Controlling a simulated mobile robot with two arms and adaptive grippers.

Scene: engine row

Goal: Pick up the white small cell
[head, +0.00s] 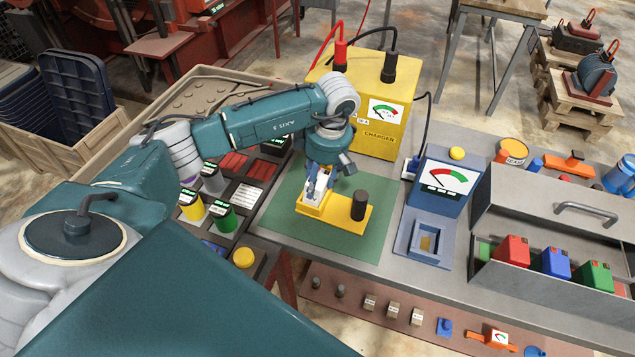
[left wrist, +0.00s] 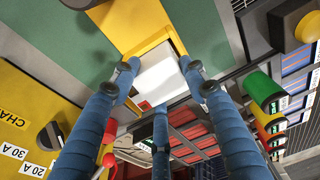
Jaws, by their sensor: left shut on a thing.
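The white small cell (head: 313,197) is at the left end of a yellow holder (head: 340,218) that lies on a green mat (head: 282,226). My left gripper (head: 317,188) points down over that end, shut on the cell. In the left wrist view, the blue fingers (left wrist: 158,92) close around the white cell (left wrist: 156,76), with the yellow holder (left wrist: 125,28) just beyond it. The fingers hide part of the cell, and I cannot tell whether it still touches the holder. My right gripper is not in view.
A yellow charger (head: 378,125) stands behind the mat, and a blue meter (head: 441,182) stands to the right. A black post (head: 359,205) rises from the holder's right end. A rack of coloured cells (head: 222,213) is at the left, and a grey metal box (head: 540,225) is farther right.

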